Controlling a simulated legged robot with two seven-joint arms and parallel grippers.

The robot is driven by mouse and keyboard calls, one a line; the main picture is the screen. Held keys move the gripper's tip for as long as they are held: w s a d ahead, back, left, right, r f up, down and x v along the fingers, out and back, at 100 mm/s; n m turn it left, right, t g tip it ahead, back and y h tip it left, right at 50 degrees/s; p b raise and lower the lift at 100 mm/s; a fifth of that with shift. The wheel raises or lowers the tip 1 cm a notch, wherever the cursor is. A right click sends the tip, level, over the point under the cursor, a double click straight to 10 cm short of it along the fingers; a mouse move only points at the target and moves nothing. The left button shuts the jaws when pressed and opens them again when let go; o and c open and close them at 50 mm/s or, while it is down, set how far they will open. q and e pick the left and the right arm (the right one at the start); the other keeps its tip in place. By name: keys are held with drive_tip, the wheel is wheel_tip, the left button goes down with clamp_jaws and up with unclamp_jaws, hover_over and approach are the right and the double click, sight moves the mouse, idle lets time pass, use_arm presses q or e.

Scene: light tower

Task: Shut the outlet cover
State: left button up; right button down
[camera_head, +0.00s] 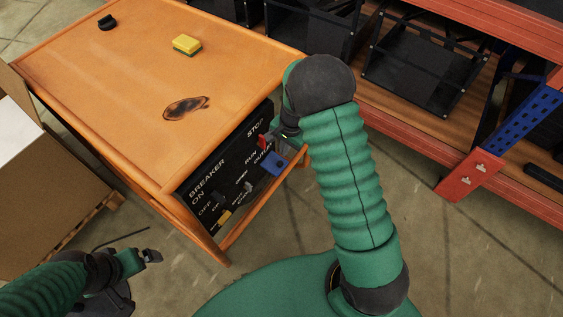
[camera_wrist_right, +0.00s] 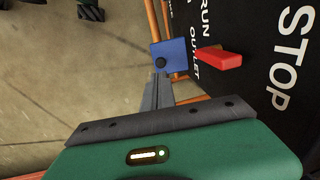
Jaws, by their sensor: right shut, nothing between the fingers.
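The blue outlet cover (camera_head: 273,164) stands out from the black panel (camera_head: 213,175) on the side of the wooden table. In the right wrist view it is a blue square (camera_wrist_right: 176,48) with a dark round spot, beside the word OUTLET. My right gripper (camera_wrist_right: 160,75) is shut and empty, its fingertips overlapping the cover's lower edge in that view; I cannot tell whether they touch it. In the head view my right arm partly hides these fingers. My left gripper (camera_head: 150,257) is low at the left, away from the panel; its jaw state is unclear.
A red lever (camera_wrist_right: 218,57) juts from the panel close to the cover. A yellow sponge (camera_head: 187,44) and a dark object (camera_head: 107,22) lie on the burnt tabletop (camera_head: 110,80). A shelf (camera_head: 420,150) stands right; a box (camera_head: 50,220) stands left.

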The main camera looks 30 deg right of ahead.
sight(280, 163)
drive_tip(key=f, duration=0.2)
drive_tip(key=f+b, duration=0.1)
drive_tip(key=f, duration=0.2)
drive_tip(key=w+f+b, duration=0.1)
drive_tip(key=f, duration=0.1)
drive_tip(key=shift+a+f, duration=0.25)
use_arm(q)
drive_tip(key=x, duration=0.3)
drive_tip(key=shift+s+f, duration=0.15)
drive_tip(key=shift+s, duration=0.15)
